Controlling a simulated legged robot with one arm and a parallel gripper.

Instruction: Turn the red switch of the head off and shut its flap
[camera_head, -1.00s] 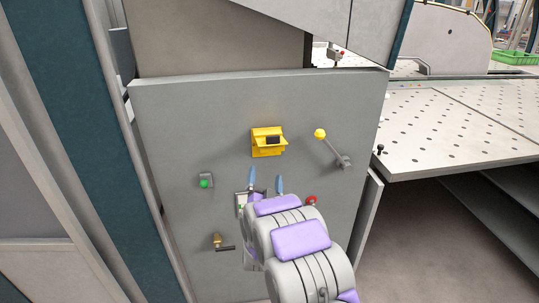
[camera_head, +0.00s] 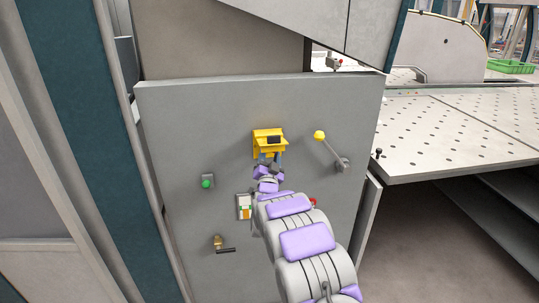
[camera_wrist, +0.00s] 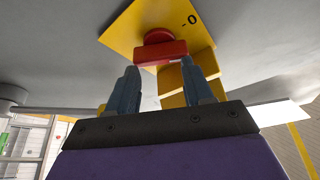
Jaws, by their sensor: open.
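The yellow switch housing (camera_head: 269,138) is on the grey panel (camera_head: 170,120), with a dark patch on its front. In the wrist view the red switch (camera_wrist: 160,51), a round knob with a bar, sits on a yellow plate (camera_wrist: 130,32) marked "0". The bar lies nearly across the picture. Yellow blocks (camera_wrist: 198,68) stick out behind my fingers; I cannot tell surely which part is the flap. My gripper (camera_head: 270,155) is open just below the housing. In the wrist view its fingertips (camera_wrist: 158,72) stand near the two ends of the bar, with nothing held between them.
A lever with a yellow ball (camera_head: 319,135) is to the right of the housing. A green button (camera_head: 207,182), a label plate (camera_head: 243,206) and a brass fitting with a dark handle (camera_head: 218,242) are lower. A red knob (camera_head: 313,202) is partly behind my arm. A perforated table (camera_head: 460,125) is at right.

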